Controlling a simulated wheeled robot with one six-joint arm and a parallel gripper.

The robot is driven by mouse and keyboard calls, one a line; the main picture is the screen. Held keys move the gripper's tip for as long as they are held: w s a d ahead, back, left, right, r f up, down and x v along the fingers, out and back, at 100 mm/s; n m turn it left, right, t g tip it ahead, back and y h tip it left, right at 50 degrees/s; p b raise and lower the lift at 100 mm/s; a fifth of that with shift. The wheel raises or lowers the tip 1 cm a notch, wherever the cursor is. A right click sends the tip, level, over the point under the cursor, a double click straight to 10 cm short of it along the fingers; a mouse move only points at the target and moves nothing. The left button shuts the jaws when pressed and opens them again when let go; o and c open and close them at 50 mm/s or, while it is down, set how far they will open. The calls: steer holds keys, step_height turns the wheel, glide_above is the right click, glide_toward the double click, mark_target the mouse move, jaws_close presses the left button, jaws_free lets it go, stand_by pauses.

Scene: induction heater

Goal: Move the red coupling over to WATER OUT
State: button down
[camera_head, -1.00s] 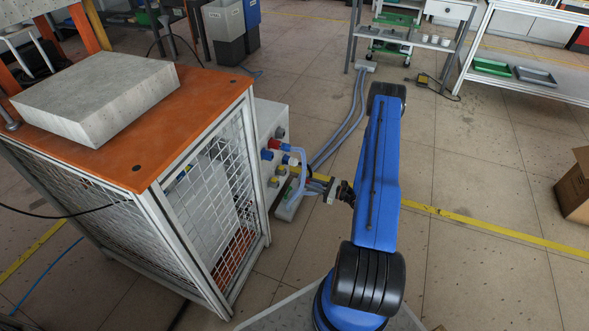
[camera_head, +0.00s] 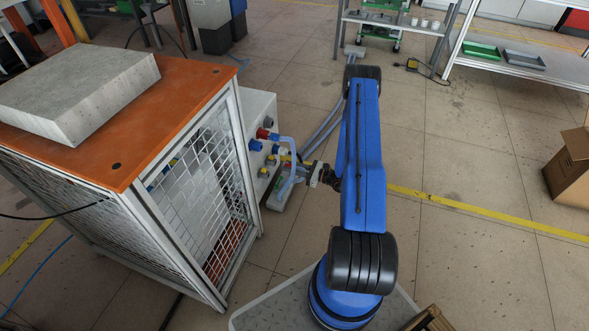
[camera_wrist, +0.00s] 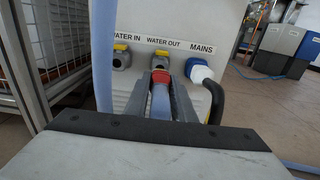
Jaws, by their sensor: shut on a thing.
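My gripper (camera_wrist: 161,98) is shut on the red coupling (camera_wrist: 161,78) in the wrist view, with a grey finger on either side of it. The coupling is lined up with the WATER OUT port (camera_wrist: 162,61), a grey fitting with a yellow top, and sits just below and in front of it in the picture. I cannot tell whether they touch. The WATER OUT label (camera_wrist: 163,43) is above the port. In the head view my gripper (camera_head: 305,171) is close to the panel, and the held coupling is hard to make out.
The WATER IN port (camera_wrist: 122,58) is to the left, and the white and blue MAINS plug (camera_wrist: 200,72) with a black cable is close on the right. A pale blue hose (camera_wrist: 103,55) hangs at the left. The mesh cage (camera_head: 205,190) stands left of my arm.

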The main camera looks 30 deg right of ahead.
steer(key=shift+x, duration=1.35)
steer(key=shift+w+a, duration=0.45)
steer(key=shift+w, duration=0.1)
stand_by(1.3)
steer(key=c, duration=1.4)
jaws_free()
steer(key=shift+c, duration=0.2)
steer(key=shift+s+d, duration=0.1)
steer(key=v, duration=1.7)
steer(key=shift+s, duration=0.1)
